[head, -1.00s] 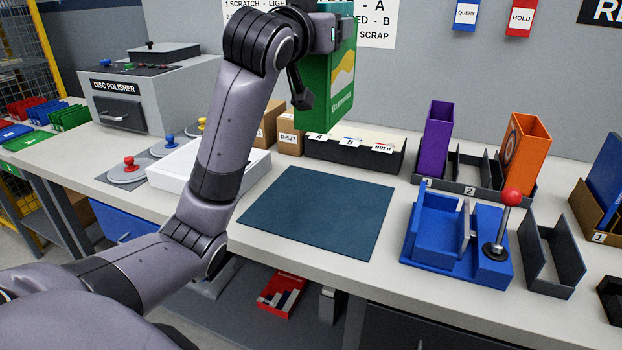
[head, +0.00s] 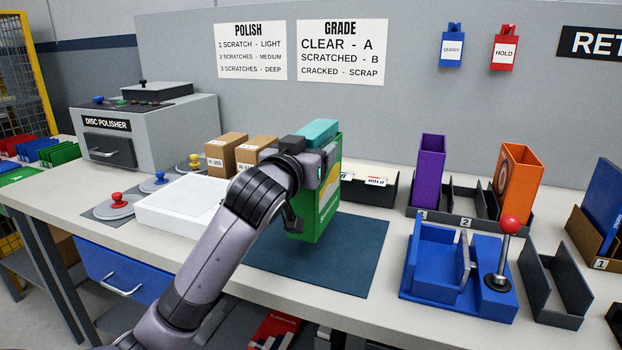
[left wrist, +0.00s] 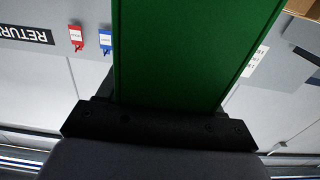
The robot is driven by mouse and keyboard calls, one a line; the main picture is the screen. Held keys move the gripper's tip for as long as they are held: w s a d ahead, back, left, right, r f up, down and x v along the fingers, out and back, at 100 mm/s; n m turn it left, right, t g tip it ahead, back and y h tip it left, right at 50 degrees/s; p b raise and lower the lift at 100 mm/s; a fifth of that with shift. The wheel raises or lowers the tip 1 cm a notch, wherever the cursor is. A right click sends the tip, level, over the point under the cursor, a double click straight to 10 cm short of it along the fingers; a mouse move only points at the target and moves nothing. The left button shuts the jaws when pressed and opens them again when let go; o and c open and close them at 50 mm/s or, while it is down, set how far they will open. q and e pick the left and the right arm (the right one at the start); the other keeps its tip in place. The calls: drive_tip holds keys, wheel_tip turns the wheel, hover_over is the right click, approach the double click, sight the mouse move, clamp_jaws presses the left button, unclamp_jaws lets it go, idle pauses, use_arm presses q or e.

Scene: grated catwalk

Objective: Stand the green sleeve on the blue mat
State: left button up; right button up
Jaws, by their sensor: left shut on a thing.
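The green sleeve (head: 327,205) is upright in the head view, its teal top facing up and a yellow-and-white design on its side. My left gripper (head: 308,180) is shut on it. The sleeve's bottom end overlaps the back part of the dark blue mat (head: 350,262); I cannot tell whether it touches the mat or hangs just above it. In the left wrist view the sleeve (left wrist: 195,50) fills the middle above my gripper's dark jaw, and its lower part is out of sight. My right gripper is not in view.
A white tray (head: 150,212) lies left of the mat. A blue fixture with a red-knobbed lever (head: 508,226) stands to its right. Behind are cardboard boxes (head: 226,152), a black card box (head: 385,187), and a rack holding purple (head: 430,165) and orange (head: 520,180) sleeves.

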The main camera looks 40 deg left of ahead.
use_arm(q)
drive_tip(key=shift+f+b, duration=0.45)
drive_tip(key=shift+f, duration=1.7)
drive_tip(key=shift+f, duration=0.2)
drive_tip(key=o, duration=1.4)
drive_tip(key=shift+p+v, duration=1.55)
drive_tip(key=shift+v, duration=4.45)
